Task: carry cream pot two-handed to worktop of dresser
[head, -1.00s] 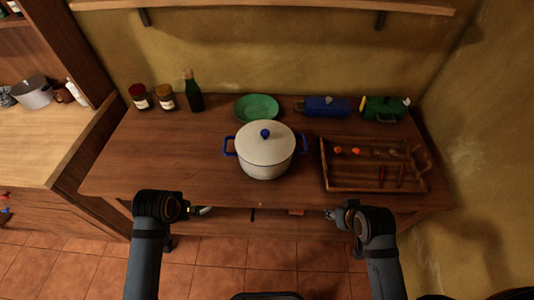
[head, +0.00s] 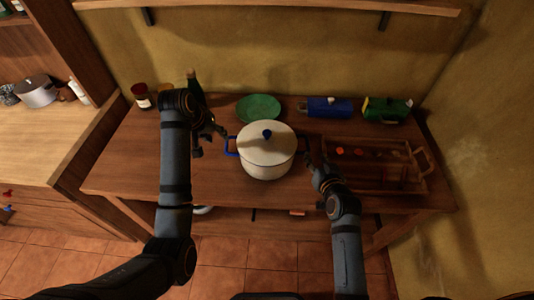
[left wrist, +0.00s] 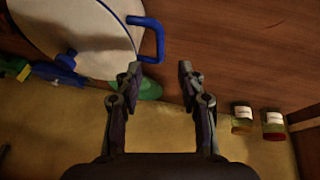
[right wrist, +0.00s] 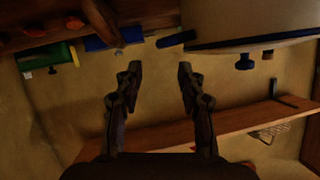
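The cream pot (head: 266,158) with its lid, blue knob and blue side handles stands upright on the wooden table. My left gripper (head: 212,142) is open and empty, just left of the pot. In the left wrist view the pot (left wrist: 80,35) and its blue handle (left wrist: 152,38) lie beside the open fingers (left wrist: 160,75), not between them. My right gripper (head: 312,160) is close to the pot's right side. In the right wrist view its fingers (right wrist: 157,75) are apart and empty, below the pot (right wrist: 235,22) and a blue handle (right wrist: 176,39).
A wooden tray (head: 370,192) with small items lies right of the pot. A green plate (head: 258,108), a blue box (head: 326,107) and a green object (head: 386,108) stand behind. Jars (head: 142,96) and a bottle (head: 192,82) are back left. The lighter counter (head: 40,130) is at left.

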